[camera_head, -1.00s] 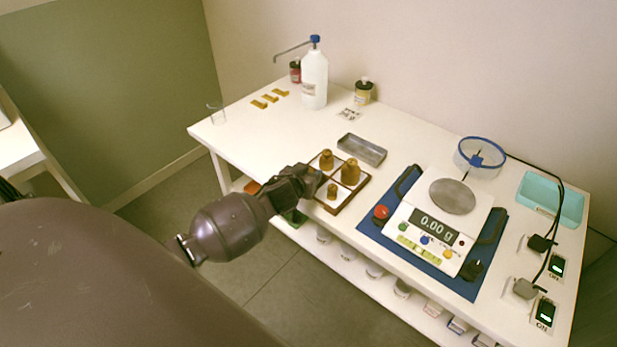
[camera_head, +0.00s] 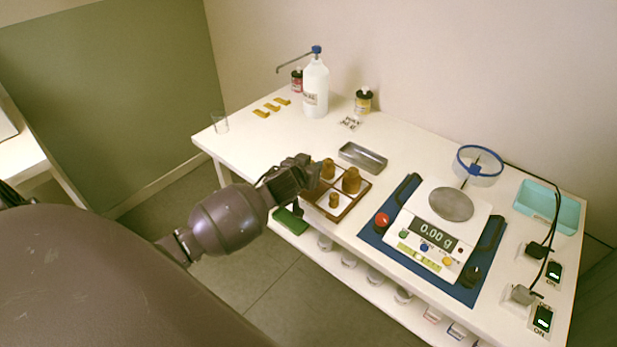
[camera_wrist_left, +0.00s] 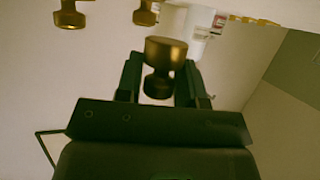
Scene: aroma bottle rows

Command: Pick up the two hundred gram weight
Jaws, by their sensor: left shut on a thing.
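My left gripper (camera_head: 310,172) is at the left side of the wooden weight tray (camera_head: 345,212), a little above it in the head view. In the left wrist view the gripper (camera_wrist_left: 160,80) is shut on a brass weight (camera_wrist_left: 165,52), which sits between its two fingers. In the head view the held weight is hidden by the gripper. Several brass weights stand in the tray: one at the back (camera_head: 328,169), a large one at the right (camera_head: 351,180) and a small one in front (camera_head: 333,200). I cannot read any markings. My right gripper is not in view.
A balance (camera_head: 437,230) reading 0.00 g stands on a blue mat (camera_head: 376,238) right of the tray. A grey metal dish (camera_head: 362,157) lies behind the tray. A white bottle (camera_head: 315,88) and small jars stand at the back. A turquoise bin (camera_head: 547,207) is at the right.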

